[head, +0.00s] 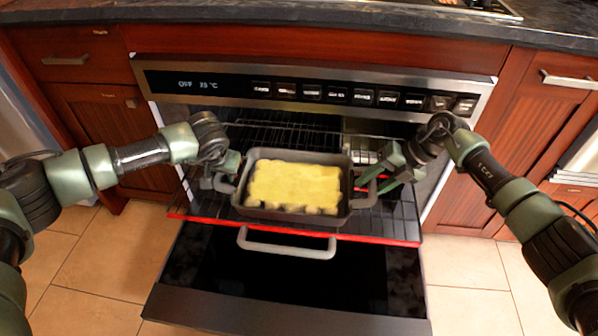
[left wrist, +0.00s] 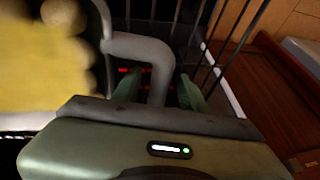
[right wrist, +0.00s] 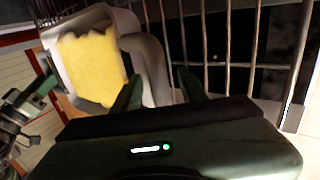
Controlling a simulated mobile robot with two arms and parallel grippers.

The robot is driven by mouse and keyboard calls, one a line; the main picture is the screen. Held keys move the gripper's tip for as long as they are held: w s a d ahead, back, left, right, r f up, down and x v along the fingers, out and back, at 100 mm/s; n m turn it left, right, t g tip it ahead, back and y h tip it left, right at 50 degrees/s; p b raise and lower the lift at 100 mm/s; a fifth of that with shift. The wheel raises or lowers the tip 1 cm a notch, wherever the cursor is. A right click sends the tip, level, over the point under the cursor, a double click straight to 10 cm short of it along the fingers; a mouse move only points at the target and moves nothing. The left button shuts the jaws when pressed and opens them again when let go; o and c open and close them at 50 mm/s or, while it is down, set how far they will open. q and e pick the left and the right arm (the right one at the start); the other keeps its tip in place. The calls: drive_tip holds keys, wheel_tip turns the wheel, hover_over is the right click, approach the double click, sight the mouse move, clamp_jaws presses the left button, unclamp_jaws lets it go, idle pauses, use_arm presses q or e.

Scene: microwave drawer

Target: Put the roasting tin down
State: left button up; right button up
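The grey roasting tin (head: 292,216), filled with yellow food (head: 294,187), is level over the pulled-out oven rack (head: 400,215); it appears to rest there. My left gripper (head: 226,178) is at the tin's left handle. In the left wrist view that handle (left wrist: 160,75) lies between the open fingers, with a gap showing. My right gripper (head: 378,178) is at the right handle (head: 364,194), its fingers spread. In the right wrist view this handle (right wrist: 153,68) lies between the fingers, nearer one. The tin's underside is hidden.
The oven's control panel (head: 330,94) is above the open cavity. The rack has a red front edge (head: 390,240). The lowered oven door (head: 290,315) with its grey handle (head: 285,249) is in front below. Wooden cabinets (head: 110,135) flank the oven.

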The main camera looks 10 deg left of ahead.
drive_tip(key=shift+r, duration=0.1)
use_arm(q)
drive_tip(key=v, duration=0.8)
use_arm(e)
drive_tip(key=v, duration=1.2)
